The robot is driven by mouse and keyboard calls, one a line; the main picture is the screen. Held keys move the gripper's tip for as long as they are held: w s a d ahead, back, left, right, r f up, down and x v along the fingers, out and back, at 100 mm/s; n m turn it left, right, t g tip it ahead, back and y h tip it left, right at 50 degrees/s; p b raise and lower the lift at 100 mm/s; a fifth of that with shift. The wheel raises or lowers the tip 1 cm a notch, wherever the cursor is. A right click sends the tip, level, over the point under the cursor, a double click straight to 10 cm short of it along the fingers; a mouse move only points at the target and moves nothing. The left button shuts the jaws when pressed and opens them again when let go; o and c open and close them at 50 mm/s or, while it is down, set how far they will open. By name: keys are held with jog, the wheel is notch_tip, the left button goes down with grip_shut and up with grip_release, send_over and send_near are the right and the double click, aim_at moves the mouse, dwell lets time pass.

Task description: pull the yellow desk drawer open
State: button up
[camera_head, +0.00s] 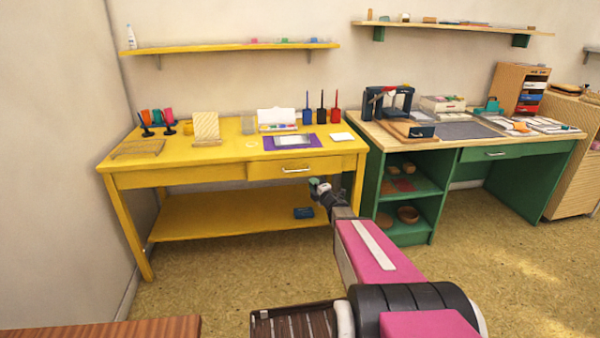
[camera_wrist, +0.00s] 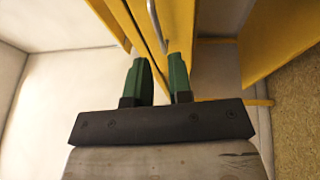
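The yellow desk (camera_head: 205,163) stands against the wall at the left in the head view. Its drawer (camera_head: 265,170) is at the right under the top, and its front looks flush with the desk, so it appears closed. A silver bar handle (camera_head: 296,170) is on the drawer front. My gripper (camera_head: 318,186) is in front of the desk, just below and right of the handle. In the wrist view my gripper's two green fingers (camera_wrist: 160,62) are apart with nothing visible between them. The handle (camera_wrist: 153,22) shows just beyond the fingertips; I cannot tell whether they touch it.
A purple mat (camera_head: 270,143) and several stamp tools lie on the desk top. A green desk (camera_head: 375,185) stands close at the right. The floor in front (camera_head: 220,270) is clear.

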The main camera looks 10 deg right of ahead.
jog(key=shift+n+y, duration=0.5)
jog(key=x, duration=1.1)
jog(key=shift+s+a, duration=0.1)
grip_shut()
